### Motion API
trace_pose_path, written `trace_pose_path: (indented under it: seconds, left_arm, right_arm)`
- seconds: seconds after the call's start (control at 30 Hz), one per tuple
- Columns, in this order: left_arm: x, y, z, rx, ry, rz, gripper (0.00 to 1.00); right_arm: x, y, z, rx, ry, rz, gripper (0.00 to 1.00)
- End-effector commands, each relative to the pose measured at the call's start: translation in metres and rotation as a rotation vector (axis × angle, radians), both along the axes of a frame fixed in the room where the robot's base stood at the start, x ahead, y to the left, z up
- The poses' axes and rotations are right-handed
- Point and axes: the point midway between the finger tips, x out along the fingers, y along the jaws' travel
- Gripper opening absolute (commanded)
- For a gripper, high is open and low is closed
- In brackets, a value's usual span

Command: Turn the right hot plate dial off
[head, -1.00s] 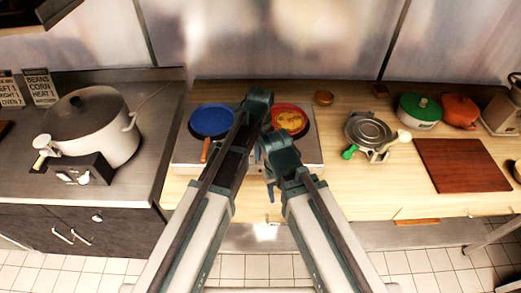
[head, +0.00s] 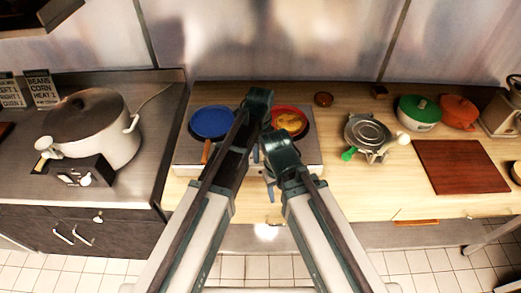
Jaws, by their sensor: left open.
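The silver hot plate (head: 311,154) stands on the wooden counter with two pans on it. A blue pan (head: 210,122) is on its left side and a red pan (head: 302,112) with yellow food on its right side. The dials on its front cannot be made out; my arms cover the middle of the front. My left gripper (head: 269,180) is open, small and partly hidden between my arms, near the hot plate's front edge. Whether it touches a dial cannot be seen. My right arm comes in from the right, and its gripper does not show.
A big lidded pot (head: 92,128) stands at left on a black burner unit with knobs. Right of the hot plate are a metal pan-like appliance (head: 368,132), a green-lidded pot (head: 419,112), an orange pot (head: 459,112) and a brown board (head: 462,166).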

Motion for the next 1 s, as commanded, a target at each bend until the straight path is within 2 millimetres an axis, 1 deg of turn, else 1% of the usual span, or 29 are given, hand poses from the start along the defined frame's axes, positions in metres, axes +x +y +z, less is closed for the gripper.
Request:
trace_pose_path:
  seconds: [0.03,0.17,0.7,0.83,1.0]
  left_arm:
    - [0.000,0.000,0.010,0.000,0.000,0.000,0.71]
    - [0.000,0.000,0.026,0.000,0.000,0.000,0.71]
    - [0.000,0.000,0.107,0.000,0.000,0.000,0.71]
    - [0.000,0.000,0.122,0.000,0.000,0.000,0.71]
    - [0.000,0.000,0.129,0.000,0.000,0.000,0.71]
  right_arm:
    - [0.000,0.000,0.010,0.000,0.000,0.000,0.54]
    - [0.000,0.000,0.026,0.000,0.000,0.001,0.54]
    - [0.000,0.000,0.107,0.002,-0.001,-0.014,0.54]
    - [0.000,0.000,0.122,0.002,0.000,-0.013,0.54]
    - [0.000,0.000,0.129,0.002,0.002,-0.012,0.54]
